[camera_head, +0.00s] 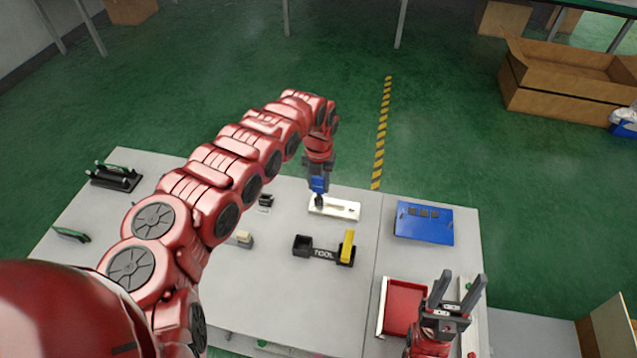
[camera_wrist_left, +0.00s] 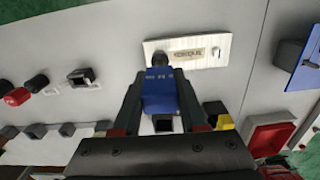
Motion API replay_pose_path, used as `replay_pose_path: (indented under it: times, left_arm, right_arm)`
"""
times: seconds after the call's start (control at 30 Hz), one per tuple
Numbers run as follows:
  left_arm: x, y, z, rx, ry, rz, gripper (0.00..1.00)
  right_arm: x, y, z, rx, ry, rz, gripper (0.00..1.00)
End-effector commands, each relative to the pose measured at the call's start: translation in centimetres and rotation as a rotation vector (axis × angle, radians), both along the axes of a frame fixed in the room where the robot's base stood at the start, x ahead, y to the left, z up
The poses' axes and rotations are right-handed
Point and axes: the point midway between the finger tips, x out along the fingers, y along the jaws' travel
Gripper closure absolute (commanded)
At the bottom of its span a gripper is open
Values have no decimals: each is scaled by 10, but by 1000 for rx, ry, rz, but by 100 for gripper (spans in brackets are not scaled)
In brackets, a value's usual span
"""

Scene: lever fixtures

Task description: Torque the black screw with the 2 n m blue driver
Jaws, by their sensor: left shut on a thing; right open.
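The blue driver (camera_head: 319,184) is upright in my left gripper (camera_head: 318,172), its black tip pointing down at the left end of a white plate (camera_head: 340,209). In the left wrist view, my left gripper (camera_wrist_left: 160,112) is shut on the blue driver (camera_wrist_left: 159,88), and the driver's black end (camera_wrist_left: 160,58) overlaps the left part of the plate (camera_wrist_left: 200,50). The black screw itself cannot be made out; the driver's end covers that spot. My right gripper (camera_head: 455,290) is open and empty over the right side of the table.
A black TOOL holder (camera_head: 322,252) with a yellow driver (camera_head: 347,245) stands in front of the plate. A blue panel (camera_head: 425,224) and a red tray (camera_head: 403,308) lie to the right. Black fixtures (camera_head: 116,178) stand at the far left. The table around the plate is mostly clear.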

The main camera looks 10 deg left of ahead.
Motion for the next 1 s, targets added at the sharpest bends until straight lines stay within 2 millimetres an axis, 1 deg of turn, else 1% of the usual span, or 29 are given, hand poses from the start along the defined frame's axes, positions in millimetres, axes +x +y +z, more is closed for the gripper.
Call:
replay_pose_path:
  times: [0.27, 0.6, 0.87, 0.93, 1.0]
  left_arm:
    - [0, 1, 1, 1, 0, 2, 100]
    - [0, 1, 16, 1, 0, 5, 100]
    - [0, 1, 16, 1, 1, 8, 100]
    - [0, 1, 16, 1, 1, 52, 100]
    - [0, 1, 16, 1, 1, 164, 100]
  right_arm:
    - [0, 0, 1, 0, 0, 0, 50]
    - [0, 0, 9, 0, 0, 0, 50]
    - [0, 0, 9, 0, 0, 0, 50]
    - [0, 0, 9, 0, 0, 0, 50]
    - [0, 0, 9, 0, 0, 0, 50]
